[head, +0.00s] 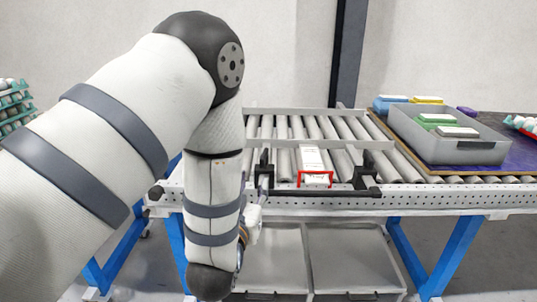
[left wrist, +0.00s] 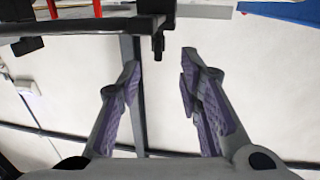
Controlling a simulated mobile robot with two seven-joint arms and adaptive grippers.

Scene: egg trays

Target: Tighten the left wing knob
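A black clamp fixture (head: 330,191) lies across the front of the roller conveyor, with an upright at each side of a white box (head: 312,160). A red frame (head: 315,180) is around the box's near end. My left arm hides part of the fixture's left side, and I cannot make out the left wing knob in the head view. My left gripper (left wrist: 159,66) is mostly hidden there behind my arm. In the left wrist view its two fingers are apart and empty. A dark downward peg (left wrist: 158,46) shows between the fingertips; I cannot tell if it is the knob. My right gripper is not in view.
A grey bin (head: 455,152) with green and white packs stands at the right, with blue and yellow packs behind it. Grey trays (head: 352,262) sit under the conveyor between blue legs. Stacked egg trays (head: 14,105) stand at the far left.

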